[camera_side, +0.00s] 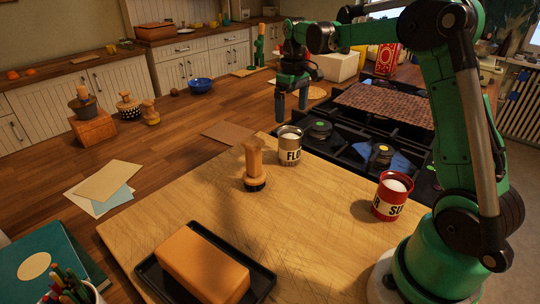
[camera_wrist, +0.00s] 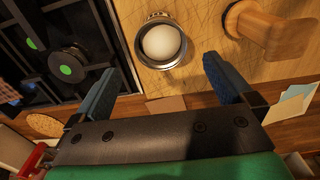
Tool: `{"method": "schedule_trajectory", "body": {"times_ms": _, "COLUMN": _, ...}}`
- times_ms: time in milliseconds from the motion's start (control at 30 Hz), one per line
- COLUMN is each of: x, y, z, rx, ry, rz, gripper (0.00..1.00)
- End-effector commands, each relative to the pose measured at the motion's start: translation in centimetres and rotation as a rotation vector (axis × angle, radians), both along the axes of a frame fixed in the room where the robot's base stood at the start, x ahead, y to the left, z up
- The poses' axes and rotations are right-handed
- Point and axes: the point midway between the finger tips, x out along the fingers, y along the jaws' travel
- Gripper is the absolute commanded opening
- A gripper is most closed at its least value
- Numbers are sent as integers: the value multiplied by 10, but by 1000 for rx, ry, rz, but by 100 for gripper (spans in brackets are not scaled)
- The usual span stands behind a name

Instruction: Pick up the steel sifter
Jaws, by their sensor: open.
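The steel sifter (camera_side: 290,149) is a metal can with dark letters reading "FLO" on its side. It stands upright near the far edge of the wooden board (camera_side: 190,215). In the wrist view the sifter (camera_wrist: 148,56) shows its round rim and pale white contents, just beyond and between my fingertips. My gripper (camera_side: 291,112) is open and empty, pointing down above and behind the sifter, not touching it. Its two blue fingers also show in the wrist view (camera_wrist: 162,72).
A wooden-handled tool (camera_side: 254,160) stands close left of the sifter, also in the wrist view (camera_wrist: 275,28). A red can (camera_side: 390,199) stands at the board's right. A black tray (camera_side: 262,284) holds an orange-brown block (camera_side: 203,264). The black stove (camera_side: 345,150) lies behind.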

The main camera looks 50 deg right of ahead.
Motion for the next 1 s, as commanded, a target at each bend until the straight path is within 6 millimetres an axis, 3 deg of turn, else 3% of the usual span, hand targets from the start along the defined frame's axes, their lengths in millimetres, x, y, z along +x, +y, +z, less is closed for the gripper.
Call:
{"method": "schedule_trajectory", "body": {"times_ms": 133, "x": 1, "y": 0, "z": -36, "rx": 0, "ry": -1, "rz": 0, "gripper": 100}}
{"method": "schedule_trajectory", "body": {"times_ms": 600, "x": 1, "y": 0, "z": -97, "rx": -1, "ry": -2, "rz": 0, "gripper": 100}}
{"method": "schedule_trajectory", "body": {"times_ms": 1000, "x": 0, "y": 0, "z": -108, "rx": -1, "ry": -2, "rz": 0, "gripper": 97}}
